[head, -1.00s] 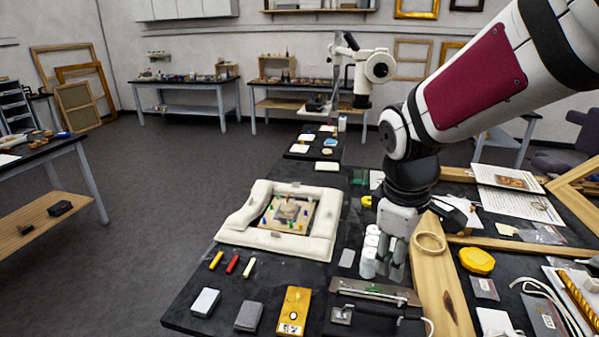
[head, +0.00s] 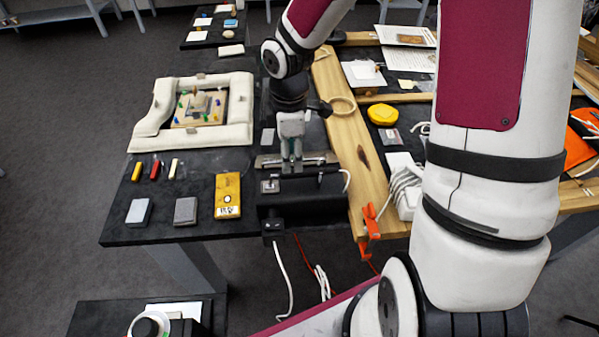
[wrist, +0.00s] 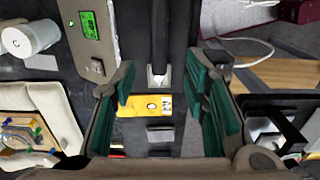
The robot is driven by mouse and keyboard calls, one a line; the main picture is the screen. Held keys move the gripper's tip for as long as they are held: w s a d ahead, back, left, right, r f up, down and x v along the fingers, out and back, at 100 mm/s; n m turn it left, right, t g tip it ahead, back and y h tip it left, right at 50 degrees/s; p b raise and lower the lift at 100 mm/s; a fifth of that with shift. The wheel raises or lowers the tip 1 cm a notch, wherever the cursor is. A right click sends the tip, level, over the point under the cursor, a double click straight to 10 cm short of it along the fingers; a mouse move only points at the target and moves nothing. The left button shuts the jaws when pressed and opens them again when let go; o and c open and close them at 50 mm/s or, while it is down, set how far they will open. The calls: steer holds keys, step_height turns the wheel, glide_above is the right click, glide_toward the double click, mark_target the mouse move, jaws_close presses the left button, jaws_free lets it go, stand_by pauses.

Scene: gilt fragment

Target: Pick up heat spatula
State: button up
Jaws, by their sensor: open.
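The heat spatula appears to be the black-handled tool with a small pale metal end, lying across the black heater unit; its handle (head: 312,178) runs left to right in the head view. In the wrist view a dark handle (wrist: 172,35) runs down from the top edge between my fingers, with a pale tip (wrist: 158,76). My gripper (head: 291,160) points down over the unit, just behind the handle in the head view. It is open and empty, its green-padded fingers (wrist: 164,95) on either side of the tool's line. Contact with the handle cannot be told.
The heater unit's metal panel has a green display (wrist: 88,26). A yellow box (head: 228,195) and grey blocks (head: 186,210) lie left of it. A padded frame (head: 240,105) is behind left.

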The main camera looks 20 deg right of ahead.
mark_target(291, 174)
steer(key=shift+f, duration=3.6)
jaws_close()
